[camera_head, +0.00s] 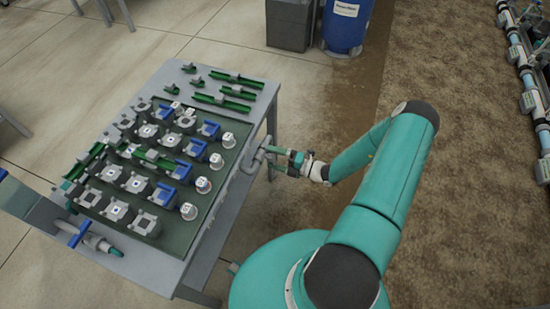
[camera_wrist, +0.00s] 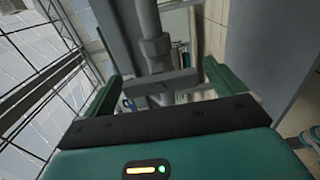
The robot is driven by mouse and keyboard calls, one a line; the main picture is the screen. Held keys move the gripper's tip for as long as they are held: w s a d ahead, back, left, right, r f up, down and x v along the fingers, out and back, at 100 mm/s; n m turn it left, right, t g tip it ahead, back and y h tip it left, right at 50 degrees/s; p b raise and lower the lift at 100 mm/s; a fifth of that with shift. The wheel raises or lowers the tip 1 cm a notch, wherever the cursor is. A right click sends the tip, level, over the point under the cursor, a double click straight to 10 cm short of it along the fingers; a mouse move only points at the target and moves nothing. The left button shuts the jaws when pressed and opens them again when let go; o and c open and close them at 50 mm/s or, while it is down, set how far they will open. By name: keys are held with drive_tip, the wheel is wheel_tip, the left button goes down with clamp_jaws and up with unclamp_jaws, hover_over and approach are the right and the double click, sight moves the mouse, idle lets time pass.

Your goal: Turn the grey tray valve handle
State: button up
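The grey tray valve handle (camera_head: 256,158) is at the right edge of the workbench in the head view. In the wrist view the grey handle bar (camera_wrist: 165,83) lies crosswise below a grey valve body and pipe (camera_wrist: 150,45). My gripper (camera_head: 276,151) reaches the handle from the right. In the wrist view the green fingers of my gripper (camera_wrist: 163,85) stand wide apart, one at each end of the bar. The bar lies between them with its ends close to the fingers. I cannot tell whether they touch.
The workbench (camera_head: 180,274) carries a dark green tray (camera_head: 205,228) with several grey and blue fittings. A second blue-handled valve (camera_head: 75,232) is at its front left. A blue barrel (camera_head: 347,25) and a grey bin (camera_head: 290,22) stand behind.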

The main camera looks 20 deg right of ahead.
drive_tip(key=v, duration=1.3)
drive_tip(key=shift+s+d, duration=0.25)
drive_tip(key=shift+s, duration=0.05)
drive_tip(key=shift+r, duration=0.15)
drive_tip(key=a+r+n+g+h, duration=0.1)
drive_tip(key=a+r+n+g, duration=0.25)
drive_tip(key=r+n, duration=0.45)
drive_tip(key=a+r+n+g+h, duration=0.25)
drive_tip(key=r+n+g, duration=0.25)
drive_tip(key=r+n, duration=0.3)
drive_tip(key=a+r+n+g+h, duration=0.1)
drive_tip(key=a+r+n+g, duration=0.3)
drive_tip(key=r+n, duration=0.4)
drive_tip(key=s+a+r+n+t+h, duration=0.2)
drive_tip(key=s+a+r+n+h, duration=0.2)
drive_tip(key=r+n, duration=0.6)
drive_tip(key=s+a+r+n+t+h, duration=0.3)
drive_tip(key=s+a+r+n+h, duration=0.1)
drive_tip(key=r+n, duration=0.6)
drive_tip(key=shift+s+a+r+n, duration=0.4)
drive_tip(key=shift+s+a, duration=0.5)
drive_tip(key=shift+s, duration=0.3)
